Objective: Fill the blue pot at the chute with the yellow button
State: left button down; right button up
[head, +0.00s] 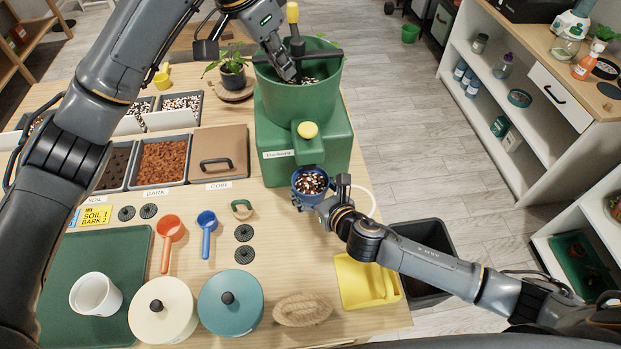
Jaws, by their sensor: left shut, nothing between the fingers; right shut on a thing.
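The blue pot (304,193) is under the front spout of the green hopper machine (319,133) and holds a brown and white mix. My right gripper (325,198) is shut on the blue pot from its right side. The yellow button (308,130) sits on top of the chute (307,151), just above the pot. My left gripper (290,72) is shut and empty, at the hopper's open top, above and behind the button. Its fingertips are near the mix inside the hopper. I cannot tell if the pot rests on anything.
Bins of bark (163,161) and other mixes stand left of the machine. A yellow dustpan (355,285) lies below my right arm.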

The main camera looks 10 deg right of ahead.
jog(key=shift+s+p, duration=0.35)
jog(key=shift+s, duration=1)
jog(key=shift+s+p, duration=0.45)
jog(key=shift+s, duration=4.7)
